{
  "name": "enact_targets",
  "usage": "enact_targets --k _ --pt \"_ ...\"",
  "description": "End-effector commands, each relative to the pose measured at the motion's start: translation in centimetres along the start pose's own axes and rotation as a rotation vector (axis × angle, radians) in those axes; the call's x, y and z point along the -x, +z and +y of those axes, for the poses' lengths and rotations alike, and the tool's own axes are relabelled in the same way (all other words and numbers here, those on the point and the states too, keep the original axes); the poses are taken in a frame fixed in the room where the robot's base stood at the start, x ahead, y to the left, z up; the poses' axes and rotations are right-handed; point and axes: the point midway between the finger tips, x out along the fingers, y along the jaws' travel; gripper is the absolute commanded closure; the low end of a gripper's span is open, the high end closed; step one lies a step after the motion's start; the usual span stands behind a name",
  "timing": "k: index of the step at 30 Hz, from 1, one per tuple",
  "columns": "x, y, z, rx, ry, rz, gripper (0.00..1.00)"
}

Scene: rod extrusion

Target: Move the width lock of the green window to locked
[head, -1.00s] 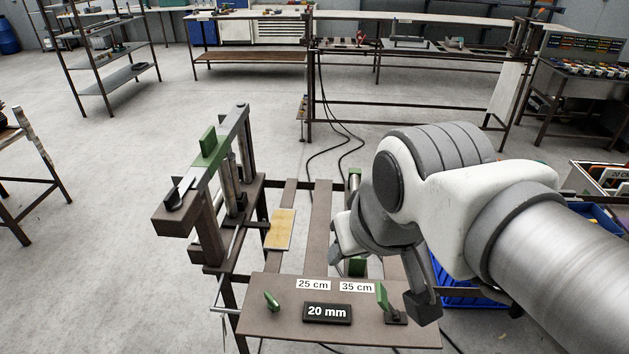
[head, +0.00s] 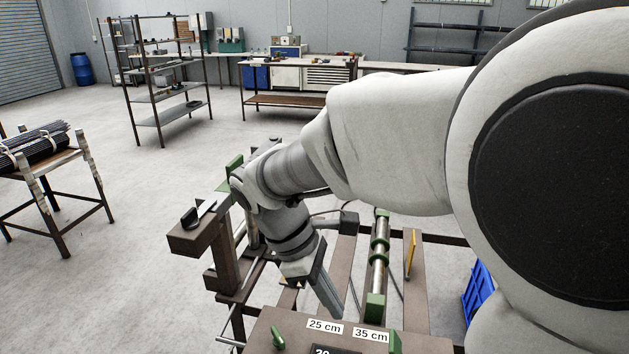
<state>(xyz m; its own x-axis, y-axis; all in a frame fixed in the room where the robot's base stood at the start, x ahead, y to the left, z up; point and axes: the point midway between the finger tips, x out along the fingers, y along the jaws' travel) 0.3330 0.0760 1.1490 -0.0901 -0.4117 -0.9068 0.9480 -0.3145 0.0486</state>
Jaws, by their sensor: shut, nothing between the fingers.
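The bench-like machine has a brown front panel (head: 310,322) with white labels reading 25 cm and 35 cm. A small green lever (head: 278,340) stands at its left and another green lever (head: 395,342) at its right. A green block (head: 375,306) sits behind the panel at the foot of a rod with green collars (head: 381,230). I cannot tell which green part is the window or its width lock. My gripper (head: 332,305) points down behind the panel, left of the green block. It is shut and empty; its tips are close to the panel's rear edge in the picture.
A brown upright frame (head: 222,245) with a green block (head: 234,164) on top stands left of my gripper. A blue crate (head: 480,290) is at the right. Open floor (head: 130,230) lies to the left.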

Motion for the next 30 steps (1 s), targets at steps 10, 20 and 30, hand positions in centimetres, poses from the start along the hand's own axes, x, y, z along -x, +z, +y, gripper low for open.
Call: enact_targets --k 10,20,30 --pt "-1.6 -3.3 0.4 0.222 -0.006 -0.136 1.00" --pt "-6.8 -2.6 0.4 0.221 -0.010 -0.139 1.00" --pt "-11.4 -0.1 0.9 0.215 -0.006 -0.133 1.00"
